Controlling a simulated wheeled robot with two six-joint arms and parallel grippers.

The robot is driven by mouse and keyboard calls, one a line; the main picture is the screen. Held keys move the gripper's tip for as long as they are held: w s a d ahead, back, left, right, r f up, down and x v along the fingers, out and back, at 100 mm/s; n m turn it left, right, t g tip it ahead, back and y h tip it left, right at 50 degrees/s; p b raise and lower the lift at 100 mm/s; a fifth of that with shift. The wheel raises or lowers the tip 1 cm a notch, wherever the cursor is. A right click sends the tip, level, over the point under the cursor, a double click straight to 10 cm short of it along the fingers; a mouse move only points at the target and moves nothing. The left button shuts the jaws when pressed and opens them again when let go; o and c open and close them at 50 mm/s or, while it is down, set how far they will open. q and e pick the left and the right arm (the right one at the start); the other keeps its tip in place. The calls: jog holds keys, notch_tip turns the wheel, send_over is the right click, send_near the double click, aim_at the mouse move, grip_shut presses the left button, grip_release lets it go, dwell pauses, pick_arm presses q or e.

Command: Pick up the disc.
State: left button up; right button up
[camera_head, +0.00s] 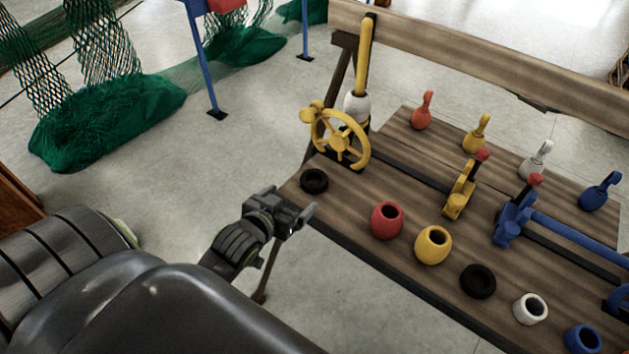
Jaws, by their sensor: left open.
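One black disc (314,181) is near the table's left corner, beside the yellow handwheel. The other black ring (478,281) lies in the front row, between the yellow and white pots. My left gripper (291,205) is open and empty at the table's left edge, just in front of the nearer black disc and apart from it. My right gripper is out of view.
A yellow handwheel (340,140) and an upright yellow-handled tool (361,70) stand behind the left disc. A red pot (387,220), a yellow pot (433,245), a white pot (530,309) and a blue pot (582,339) line the front. Yellow and blue clamps (514,218) stand behind.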

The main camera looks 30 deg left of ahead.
pick_arm(q)
send_near(317, 176)
jog(key=shift+w+a+f, duration=0.15)
jog(key=shift+w+f, duration=0.45)
jog(key=shift+w, duration=0.5)
jog(key=shift+p+x, duration=0.4)
jog(key=shift+x, duration=1.75)
jog(key=shift+r, duration=0.1)
jog(key=shift+c, duration=0.4)
jog(key=c, duration=1)
jog(key=shift+r, duration=0.1)
notch_tip(317, 176, up, 10)
